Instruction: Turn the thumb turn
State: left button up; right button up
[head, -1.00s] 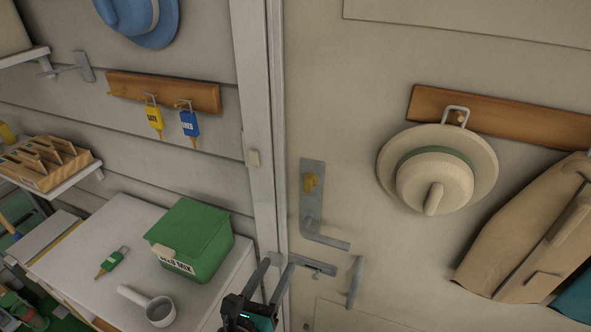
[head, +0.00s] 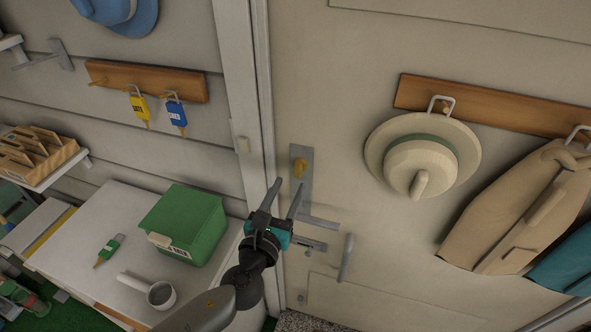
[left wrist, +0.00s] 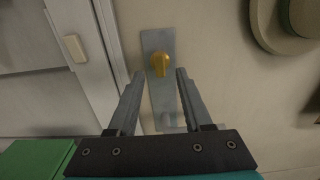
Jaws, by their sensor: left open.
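The thumb turn (head: 299,167) is a small yellow knob near the top of a grey plate (head: 306,180) on the pale door. In the left wrist view the thumb turn (left wrist: 159,63) shows just beyond and between the fingertips, with the grey plate (left wrist: 158,98) around it. My left gripper (head: 286,190) is open, with its fingers pointing up toward the thumb turn from slightly below. In the left wrist view the open left gripper (left wrist: 160,74) has nothing between its fingers. The fingers hide part of the plate and lever handle in the head view. My right gripper is not in view.
A lever handle (head: 320,222) sits below the thumb turn, with a grey door pull (head: 346,257) to its right. A green box (head: 182,222) stands on the white cabinet (head: 110,207) at left.

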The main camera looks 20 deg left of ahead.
aim_at(297, 171)
pick_arm(q)
jog(key=shift+w+d, duration=0.1)
jog(key=shift+w, duration=2.65)
grip_shut()
